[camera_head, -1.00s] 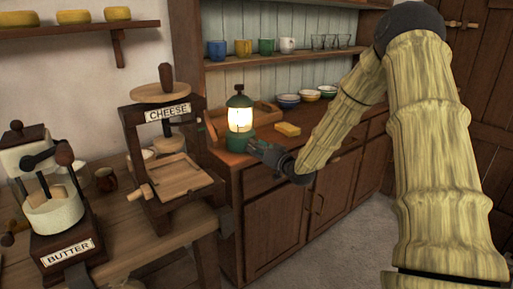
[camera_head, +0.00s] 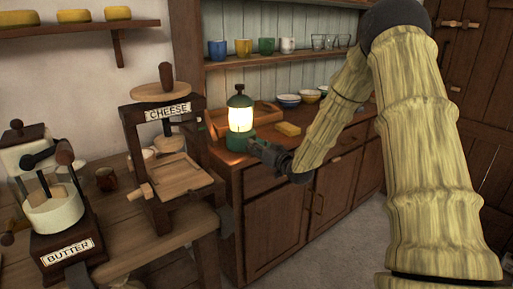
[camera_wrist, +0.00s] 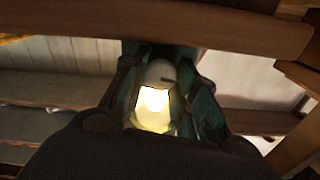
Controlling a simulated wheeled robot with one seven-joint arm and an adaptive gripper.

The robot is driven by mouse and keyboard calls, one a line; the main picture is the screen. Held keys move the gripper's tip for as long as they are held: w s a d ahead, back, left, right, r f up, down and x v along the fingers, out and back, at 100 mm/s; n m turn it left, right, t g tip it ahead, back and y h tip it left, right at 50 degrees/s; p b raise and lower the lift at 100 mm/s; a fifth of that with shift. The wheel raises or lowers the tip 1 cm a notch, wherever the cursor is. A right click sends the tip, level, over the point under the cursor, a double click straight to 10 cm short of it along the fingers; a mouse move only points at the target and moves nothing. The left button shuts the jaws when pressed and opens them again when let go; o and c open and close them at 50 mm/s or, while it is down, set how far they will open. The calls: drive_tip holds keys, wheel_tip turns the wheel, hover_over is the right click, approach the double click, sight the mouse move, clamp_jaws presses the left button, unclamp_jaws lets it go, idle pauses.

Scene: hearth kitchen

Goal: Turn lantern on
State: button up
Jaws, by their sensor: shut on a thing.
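The green lantern (camera_head: 240,117) stands upright on the wooden counter. Its glass glows bright warm yellow. The glowing glass also shows in the wrist view (camera_wrist: 153,110), close in front of my gripper. My gripper (camera_head: 256,146) is at the lantern's green base, on its near right side, and is shut on the lantern's lower part. The exact part between the fingertips is hidden by the gripper and too small to tell.
A yellow block (camera_head: 288,129) lies on the counter right of the lantern. A wooden tray (camera_head: 262,112) is behind it. Bowls (camera_head: 289,100) stand further back and mugs (camera_head: 266,46) on the shelf above. The cheese press (camera_head: 168,150) stands close on the left.

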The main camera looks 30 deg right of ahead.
drive_tip(key=shift+n, duration=1.2)
drive_tip(key=o, duration=0.7)
drive_tip(key=shift+o, duration=0.2)
drive_tip(key=s+d, duration=0.1)
drive_tip(key=s, duration=1.1)
drive_tip(key=shift+f, duration=0.1)
